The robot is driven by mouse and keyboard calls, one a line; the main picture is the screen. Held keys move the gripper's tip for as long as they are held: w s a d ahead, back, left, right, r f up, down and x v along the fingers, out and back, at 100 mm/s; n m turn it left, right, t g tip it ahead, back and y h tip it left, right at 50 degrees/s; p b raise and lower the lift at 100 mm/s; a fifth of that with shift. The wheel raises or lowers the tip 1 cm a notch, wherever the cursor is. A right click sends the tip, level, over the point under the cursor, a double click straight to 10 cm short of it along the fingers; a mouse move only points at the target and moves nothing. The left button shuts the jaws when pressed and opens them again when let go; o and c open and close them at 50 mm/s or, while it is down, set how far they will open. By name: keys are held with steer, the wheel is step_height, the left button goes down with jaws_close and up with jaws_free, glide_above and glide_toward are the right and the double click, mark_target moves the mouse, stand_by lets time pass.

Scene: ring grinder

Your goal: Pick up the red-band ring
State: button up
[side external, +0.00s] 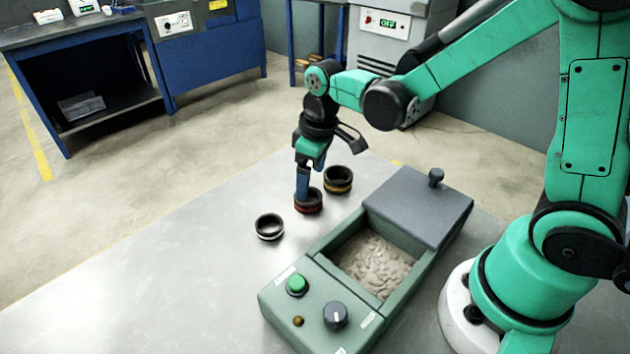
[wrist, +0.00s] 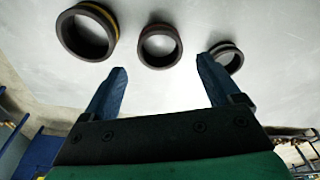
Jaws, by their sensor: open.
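The red-band ring (side external: 309,206) is a dark ring with a red stripe, lying on the grey metal table. It also shows in the wrist view (wrist: 160,62), in the middle of the three rings. My gripper (side external: 302,196) points down at it, and its blue fingers hide part of the ring's far rim in the side view. In the wrist view my gripper (wrist: 163,70) is open and empty, with its fingertips spread on both sides of the ring's line. The ring shows beyond the fingertips, not between them. The exact height gap is hard to tell.
The yellow-band ring (side external: 338,183) lies right of the red one, and the white-band ring (side external: 269,231) lies left. A green grinder box (side external: 318,262) with a bed of stones (side external: 376,264) and a slid-aside grey lid (side external: 418,204) stands at right. The table's left part is clear.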

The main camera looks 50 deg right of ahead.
mark_target(304, 209)
steer(key=shift+w+a+f, duration=0.1)
steer(key=shift+w+f, duration=0.05)
steer(key=shift+f, duration=1.1)
steer(key=shift+w+a+f, duration=0.1)
steer(key=shift+f, duration=1.1)
steer(key=shift+d, duration=0.1)
steer(key=c, duration=1.1)
steer(key=shift+c, duration=0.2)
steer(key=shift+r, duration=0.15)
